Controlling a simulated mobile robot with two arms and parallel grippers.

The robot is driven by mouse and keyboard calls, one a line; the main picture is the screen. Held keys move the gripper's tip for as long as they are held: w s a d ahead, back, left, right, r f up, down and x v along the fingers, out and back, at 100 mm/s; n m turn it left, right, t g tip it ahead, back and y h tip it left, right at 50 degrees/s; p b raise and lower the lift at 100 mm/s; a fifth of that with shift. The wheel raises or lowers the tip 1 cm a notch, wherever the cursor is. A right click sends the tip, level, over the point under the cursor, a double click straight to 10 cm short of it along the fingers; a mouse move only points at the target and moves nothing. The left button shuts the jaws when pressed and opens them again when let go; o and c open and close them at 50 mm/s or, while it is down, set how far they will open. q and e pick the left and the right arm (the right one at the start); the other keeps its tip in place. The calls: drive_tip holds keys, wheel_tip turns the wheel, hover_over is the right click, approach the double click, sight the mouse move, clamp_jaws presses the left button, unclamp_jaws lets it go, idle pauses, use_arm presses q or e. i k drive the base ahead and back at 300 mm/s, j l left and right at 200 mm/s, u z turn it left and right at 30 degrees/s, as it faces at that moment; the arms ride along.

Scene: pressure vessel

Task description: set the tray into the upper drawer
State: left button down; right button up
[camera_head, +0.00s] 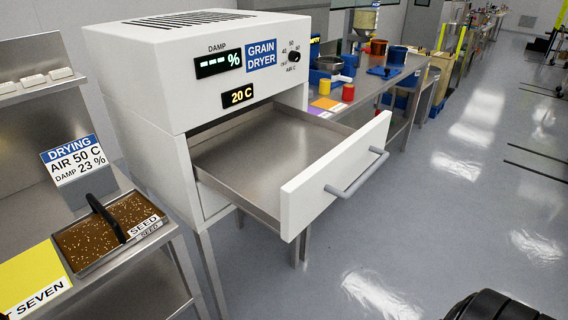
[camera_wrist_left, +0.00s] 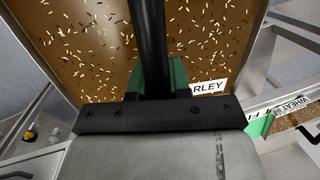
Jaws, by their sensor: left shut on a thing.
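In the left wrist view my left gripper (camera_wrist_left: 158,82) is shut on the black bar handle (camera_wrist_left: 150,35) of a tray of brown grain (camera_wrist_left: 80,45). Its green fingers sit on both sides of the handle. The tray's white label, partly covered, reads "RLEY". The tray and left gripper do not show in the head view. There, the upper drawer (camera_head: 330,180) of the white grain dryer (camera_head: 205,75) stands pulled out and its metal inside looks empty. My right gripper is not in view.
Another grain tray labelled SEED (camera_head: 90,238), with a black handle, rests on the left bench beside a drying sign (camera_head: 75,160). Benches with cups and containers run behind the dryer. The floor at the right is mostly clear.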

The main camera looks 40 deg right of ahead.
sight(284, 155)
drive_tip(key=k+z, duration=0.35)
drive_tip(key=k+l+z, duration=0.1)
drive_tip(key=z, duration=0.2)
drive_tip(key=j+z, duration=0.2)
drive_tip(key=z, duration=0.2)
drive_tip(key=k+j+z, duration=0.15)
drive_tip(key=z, duration=0.2)
drive_tip(key=k+j+z, duration=0.1)
drive_tip(key=z, duration=0.3)
